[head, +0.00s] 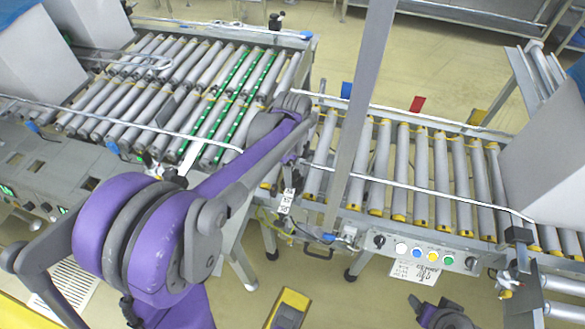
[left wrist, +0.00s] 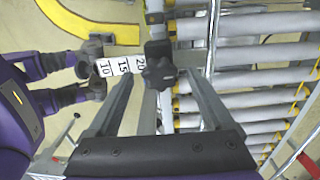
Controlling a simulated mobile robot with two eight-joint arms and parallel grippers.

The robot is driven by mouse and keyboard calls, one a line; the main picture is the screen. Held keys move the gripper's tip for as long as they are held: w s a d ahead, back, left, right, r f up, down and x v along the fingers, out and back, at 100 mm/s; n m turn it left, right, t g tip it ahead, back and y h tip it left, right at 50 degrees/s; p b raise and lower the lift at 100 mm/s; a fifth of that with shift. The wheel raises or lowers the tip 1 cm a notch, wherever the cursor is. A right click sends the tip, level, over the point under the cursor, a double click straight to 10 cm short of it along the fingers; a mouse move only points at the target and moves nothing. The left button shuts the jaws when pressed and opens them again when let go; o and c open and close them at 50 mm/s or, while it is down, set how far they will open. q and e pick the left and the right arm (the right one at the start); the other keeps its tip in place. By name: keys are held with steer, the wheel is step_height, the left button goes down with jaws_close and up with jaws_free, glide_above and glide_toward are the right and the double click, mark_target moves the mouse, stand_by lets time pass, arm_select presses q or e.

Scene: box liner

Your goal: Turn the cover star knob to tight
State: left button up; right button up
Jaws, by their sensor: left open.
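The cover star knob (left wrist: 158,74) is dark and lobed. In the left wrist view it lies near the middle, just past the "20" end of a white label marked 10, 15, 20. My left gripper (left wrist: 161,85) is open, with one finger on either side of the knob in that view. I cannot tell whether the fingers touch it or are still above it. In the head view my left gripper (head: 289,178) points down beside the conveyor's near rail, and the knob is not clear there.
The white number label (head: 286,202) hangs at the near rail. A roller conveyor (head: 420,185) lies to the right, with a button panel (head: 425,252) on its front. Another roller conveyor (head: 190,85) lies to the left. A grey upright post (head: 362,110) stands close right of my gripper.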

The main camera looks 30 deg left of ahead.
arm_select(q)
step_height(320, 180, up, 11)
steer(key=p, duration=0.1)
steer(key=shift+f, duration=0.15)
stand_by(0.5)
steer(key=s+d+f+n+t+p, duration=0.1)
steer(key=s+d+n+t+p, duration=0.1)
steer(key=s+n, duration=0.5)
steer(key=s+d+f+n+t+p, duration=0.1)
steer(key=s+d+n+t+p, duration=0.2)
steer(key=s+d+n, duration=0.2)
steer(key=s+n, duration=0.3)
steer(key=s, duration=0.1)
steer(key=shift+f, duration=0.2)
steer(key=shift+s, duration=0.1)
stand_by(1.2)
